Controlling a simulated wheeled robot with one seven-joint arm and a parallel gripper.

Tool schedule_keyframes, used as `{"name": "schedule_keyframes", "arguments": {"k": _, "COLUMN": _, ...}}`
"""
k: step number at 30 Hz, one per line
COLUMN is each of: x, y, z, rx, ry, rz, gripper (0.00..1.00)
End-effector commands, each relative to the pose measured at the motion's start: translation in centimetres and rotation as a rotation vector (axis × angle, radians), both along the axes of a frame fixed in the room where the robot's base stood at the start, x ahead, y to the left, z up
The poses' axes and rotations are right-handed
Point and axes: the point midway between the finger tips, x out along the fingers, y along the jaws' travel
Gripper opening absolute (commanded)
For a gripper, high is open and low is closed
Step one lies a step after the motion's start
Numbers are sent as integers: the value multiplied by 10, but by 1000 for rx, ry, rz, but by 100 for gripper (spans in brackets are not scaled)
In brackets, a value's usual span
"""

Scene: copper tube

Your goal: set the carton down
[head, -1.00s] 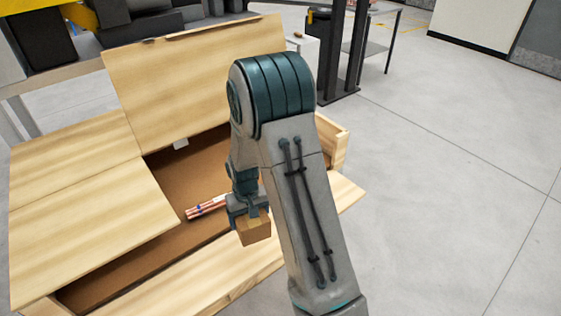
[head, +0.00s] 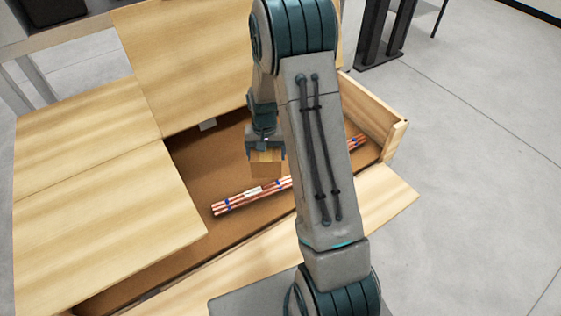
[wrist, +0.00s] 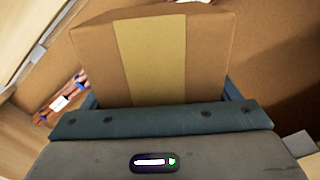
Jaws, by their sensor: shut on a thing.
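My gripper (head: 267,148) is shut on a small brown carton (head: 266,164) with a lighter tape strip. It holds the carton over the open wooden crate, next to the copper tubes; I cannot tell whether the carton touches anything below. In the wrist view the carton (wrist: 155,55) fills the upper middle, between the finger sides. The copper tube bundle (head: 250,194), with blue bands and a white label, lies slantwise on the crate's brown floor, partly hidden behind my arm. It also shows at the left of the wrist view (wrist: 62,103).
The wooden crate (head: 372,105) has flaps folded out, and one large panel (head: 90,210) covers its left part. The brown crate floor (head: 205,165) is bare left of the carton. A small pale piece (head: 208,125) lies at the crate's far side. Dark metal posts (head: 385,35) stand behind.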

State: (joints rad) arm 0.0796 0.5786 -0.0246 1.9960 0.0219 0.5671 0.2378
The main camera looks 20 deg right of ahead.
Motion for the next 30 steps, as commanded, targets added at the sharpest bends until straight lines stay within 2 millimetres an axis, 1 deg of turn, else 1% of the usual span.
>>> {"name": "schedule_keyframes", "arguments": {"k": 1, "x": 8, "y": -20, "z": -11, "rx": -2, "ry": -4, "rz": -122, "gripper": 50}}
{"name": "schedule_keyframes", "arguments": {"k": 6, "x": 26, "y": -79, "z": -18, "rx": -2, "ry": -4, "rz": -542, "gripper": 50}}
{"name": "schedule_keyframes", "arguments": {"k": 9, "x": 32, "y": -107, "z": -19, "rx": -1, "ry": -5, "rz": -744, "gripper": 50}}
{"name": "schedule_keyframes", "arguments": {"k": 12, "x": 35, "y": -128, "z": -19, "rx": 0, "ry": -5, "rz": -892, "gripper": 50}}
{"name": "schedule_keyframes", "arguments": {"k": 15, "x": 36, "y": -140, "z": -18, "rx": 1, "ry": -3, "rz": -983, "gripper": 50}}
{"name": "schedule_keyframes", "arguments": {"k": 17, "x": 38, "y": -143, "z": -19, "rx": 1, "ry": -3, "rz": -1010, "gripper": 50}}
{"name": "schedule_keyframes", "arguments": {"k": 20, "x": 49, "y": -138, "z": -26, "rx": 1, "ry": -1, "rz": -1024, "gripper": 50}}
{"name": "schedule_keyframes", "arguments": {"k": 30, "x": 113, "y": -98, "z": -72, "rx": 1, "ry": -2, "rz": -1021, "gripper": 50}}
